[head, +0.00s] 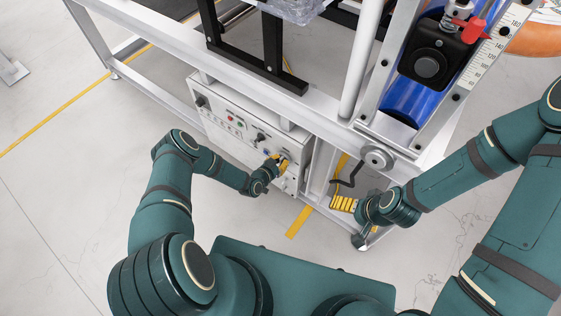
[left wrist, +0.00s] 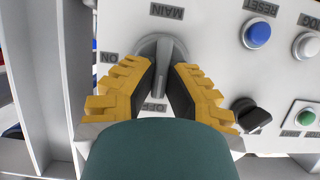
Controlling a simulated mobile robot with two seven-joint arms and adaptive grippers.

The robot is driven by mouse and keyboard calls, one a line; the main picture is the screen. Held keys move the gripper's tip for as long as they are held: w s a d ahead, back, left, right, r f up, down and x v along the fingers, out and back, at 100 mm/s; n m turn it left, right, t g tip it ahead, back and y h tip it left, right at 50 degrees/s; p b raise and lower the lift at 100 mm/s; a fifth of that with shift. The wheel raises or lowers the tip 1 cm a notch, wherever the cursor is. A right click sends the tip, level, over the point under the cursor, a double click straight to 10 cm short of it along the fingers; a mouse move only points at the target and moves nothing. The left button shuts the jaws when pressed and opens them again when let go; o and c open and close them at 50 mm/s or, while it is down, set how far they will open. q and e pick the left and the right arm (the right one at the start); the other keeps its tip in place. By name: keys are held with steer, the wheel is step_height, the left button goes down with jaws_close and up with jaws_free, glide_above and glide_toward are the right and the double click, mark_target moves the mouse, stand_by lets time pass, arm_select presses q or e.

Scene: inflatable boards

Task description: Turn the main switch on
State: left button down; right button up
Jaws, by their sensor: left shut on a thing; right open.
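The main switch (left wrist: 160,48) is a grey rotary knob on a white panel, under the upside-down label MAIN in the left wrist view. Its ridge runs up and down in that picture, with its lower end toward OFF. The ON label (left wrist: 109,57) is to the left. My left gripper (left wrist: 160,75) has its yellow fingers on both sides of the ridge and is shut on it. In the head view my left gripper (head: 281,162) is at the panel's right part and hides the switch. My right gripper (head: 344,203) is open and empty near the frame's lower right.
The control panel (head: 232,122) carries several other buttons and knobs. A blue button (left wrist: 257,33), a black knob (left wrist: 252,112) and a green button (left wrist: 307,117) are right of the switch. A white metal frame (head: 355,65) and a hand wheel (head: 377,157) stand near my right arm.

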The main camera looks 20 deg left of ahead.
arm_select(q)
steer(key=shift+d, duration=0.1)
steer(key=shift+m+y+p, duration=0.3)
steer(key=shift+m+p, duration=0.05)
steer(key=shift+m, duration=0.15)
steer(key=shift+d+m+t+y+p, duration=0.2)
steer(key=shift+m+t+y+p, duration=0.15)
steer(key=shift+m+y, duration=0.4)
steer(key=shift+s+d+f+m+t+y+b, duration=0.2)
steer(key=shift+m+t+y, duration=0.5)
steer(key=shift+m, duration=1.1)
steer(key=shift+w+a+f+m+t+y+b, duration=0.2)
steer(key=shift+m+t+y, duration=0.45)
steer(key=shift+m, duration=1.2)
steer(key=shift+s+d+f+m+t+y+b, duration=0.1)
steer(key=shift+d+m+t+y+b, duration=0.2)
steer(key=shift+m+t, duration=1.05)
steer(key=shift+a+r+m+g, duration=0.15)
steer(key=shift+m+g, duration=0.2)
steer(key=shift+m, duration=0.2)
steer(key=c, duration=1)
jaws_free()
